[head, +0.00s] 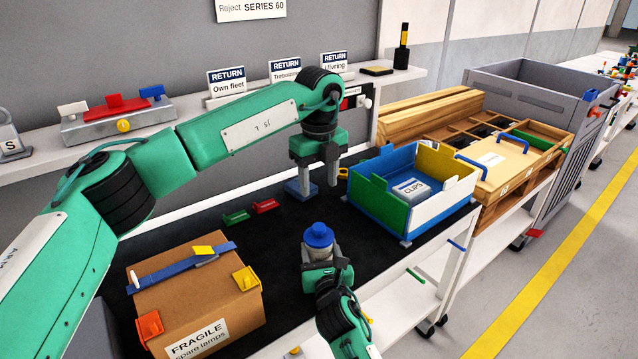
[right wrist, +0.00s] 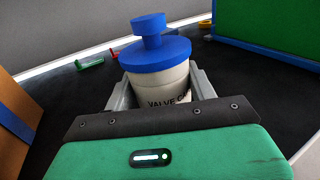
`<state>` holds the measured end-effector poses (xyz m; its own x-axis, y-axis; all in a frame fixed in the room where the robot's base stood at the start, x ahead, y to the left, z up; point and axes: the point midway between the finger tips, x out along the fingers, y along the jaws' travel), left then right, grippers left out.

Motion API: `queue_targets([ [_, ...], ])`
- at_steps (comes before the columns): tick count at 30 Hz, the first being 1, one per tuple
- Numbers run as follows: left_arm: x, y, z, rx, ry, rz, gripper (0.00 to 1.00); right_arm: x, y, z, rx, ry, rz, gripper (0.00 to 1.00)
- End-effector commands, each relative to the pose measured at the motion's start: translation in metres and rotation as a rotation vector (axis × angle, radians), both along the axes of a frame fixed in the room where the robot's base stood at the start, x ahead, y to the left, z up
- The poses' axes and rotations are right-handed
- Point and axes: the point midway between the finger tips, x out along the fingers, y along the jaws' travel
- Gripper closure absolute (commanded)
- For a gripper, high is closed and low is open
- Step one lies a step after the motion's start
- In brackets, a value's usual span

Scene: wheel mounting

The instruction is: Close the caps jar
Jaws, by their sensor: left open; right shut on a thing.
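The caps jar is a pale jar (right wrist: 165,88) with dark lettering reading "VALVE CA", partly hidden by my gripper. It also shows in the head view (head: 332,250), standing upright on the black mat. A blue lid (right wrist: 155,58) with a round knob rests on its top; it also shows in the head view (head: 318,235). I cannot tell whether the lid is fully seated. My right gripper (head: 322,268) is shut around the jar body, a finger on each side. My left gripper (head: 317,190) is open and empty, above and behind the jar, apart from the lid.
A cardboard box (head: 205,305) with straps and clips stands left of the jar. A multicoloured bin (head: 425,212) with a clips box is to the right. Small green (head: 237,218) and red (head: 265,206) parts lie behind the jar. The mat around the jar is mostly clear.

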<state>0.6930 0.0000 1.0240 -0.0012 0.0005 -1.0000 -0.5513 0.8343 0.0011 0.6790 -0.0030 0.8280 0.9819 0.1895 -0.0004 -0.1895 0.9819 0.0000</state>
Motion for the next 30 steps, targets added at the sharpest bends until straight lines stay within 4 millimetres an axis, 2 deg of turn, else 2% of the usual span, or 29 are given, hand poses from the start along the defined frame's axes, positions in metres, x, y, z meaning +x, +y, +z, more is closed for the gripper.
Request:
queue_targets([
  [2, 0.0, 0.0, 0.0, 0.0, 0.0, 0.0, 0.47, 0.0, 0.0, 0.0, 0.0, 0.0, 0.0, 0.84],
  [3, 0.0, 0.0, 0.0, 0.0, 0.0, 0.0, 0.47, 0.0, 0.0, 0.0, 0.0, 0.0, 0.0, 0.35],
  [6, 0.0, 0.0, 0.0, 0.0, 0.0, 0.0, 0.47, 0.0, 0.0, 0.0, 0.0, 0.0, 0.0, 0.18],
  [14, 0.0, 0.0, 0.0, 0.0, 0.0, 0.0, 0.47, 0.0, 0.0, 0.0, 0.0, 0.0, 0.0, 0.18],
  [18, 0.0, 0.0, 0.0, -0.001, -0.001, 0.0, 0.47, -0.008, -0.002, -0.001, -0.001, 0.001, 0.0, 0.18],
  [23, 0.0, 0.0, 0.002, 0.0, 0.0, 0.0, 0.47, -0.036, -0.007, -0.001, -0.002, 0.002, 0.0, 0.18],
  [30, 0.0, 0.0, 0.004, 0.0, 0.0, 0.0, 0.47, -0.091, -0.018, -0.001, -0.002, 0.002, 0.001, 0.18],
])
